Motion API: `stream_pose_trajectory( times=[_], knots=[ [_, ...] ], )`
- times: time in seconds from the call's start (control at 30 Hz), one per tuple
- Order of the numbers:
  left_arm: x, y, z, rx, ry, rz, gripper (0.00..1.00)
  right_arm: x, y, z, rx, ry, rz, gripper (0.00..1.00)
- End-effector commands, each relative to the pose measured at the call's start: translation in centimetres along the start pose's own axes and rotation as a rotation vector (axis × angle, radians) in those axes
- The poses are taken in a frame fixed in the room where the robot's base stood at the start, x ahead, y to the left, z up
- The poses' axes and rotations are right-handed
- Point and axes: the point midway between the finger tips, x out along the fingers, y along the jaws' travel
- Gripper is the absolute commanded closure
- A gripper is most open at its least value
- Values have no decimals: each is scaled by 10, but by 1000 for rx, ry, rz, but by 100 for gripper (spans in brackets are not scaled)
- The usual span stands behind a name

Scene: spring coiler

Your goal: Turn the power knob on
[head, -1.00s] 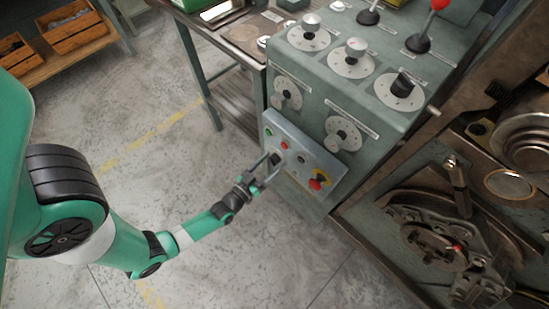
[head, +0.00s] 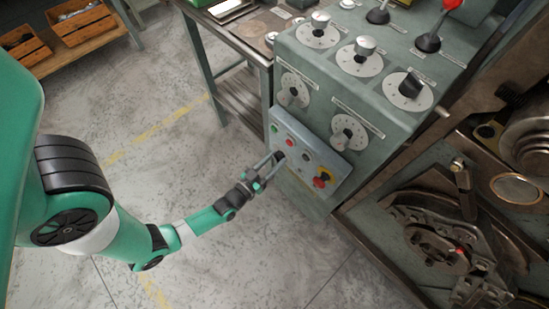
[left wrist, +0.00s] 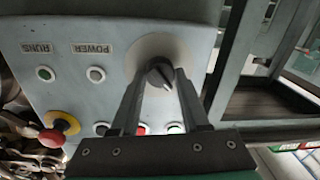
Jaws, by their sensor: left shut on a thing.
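The power knob (left wrist: 160,73) is a dark rotary knob on a pale round plate, set on a light grey sloping control panel (left wrist: 62,100). My left gripper (left wrist: 160,80) reaches it from the front, with one finger on each side of the knob, shut on it. The knob's pointer line looks tilted in the left wrist view. In the head view my left gripper (head: 273,161) meets the panel (head: 338,185) at the knob, which the fingers partly hide. The word POWER reads upside down on the panel in the left wrist view. My right gripper is out of view.
A red emergency button (head: 320,182) on yellow sits lower right on the panel. Green (head: 273,128) and red (head: 290,142) buttons are close to the fingers. Dials and levers cover the cabinet above.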

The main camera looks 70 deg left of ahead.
Motion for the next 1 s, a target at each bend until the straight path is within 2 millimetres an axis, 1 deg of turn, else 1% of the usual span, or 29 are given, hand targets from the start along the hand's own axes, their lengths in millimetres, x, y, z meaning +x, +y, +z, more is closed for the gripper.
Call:
stream_pose_trajectory(
  times=[0.17, 0.37, 1.0],
  knots=[
    [0, 0, 0, 81, 5, 1, 100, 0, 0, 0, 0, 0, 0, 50],
    [0, 0, 1, 234, 15, 3, 100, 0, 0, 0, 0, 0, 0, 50],
    [0, 0, 3, 840, 55, 10, 100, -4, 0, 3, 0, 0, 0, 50]
  ],
)
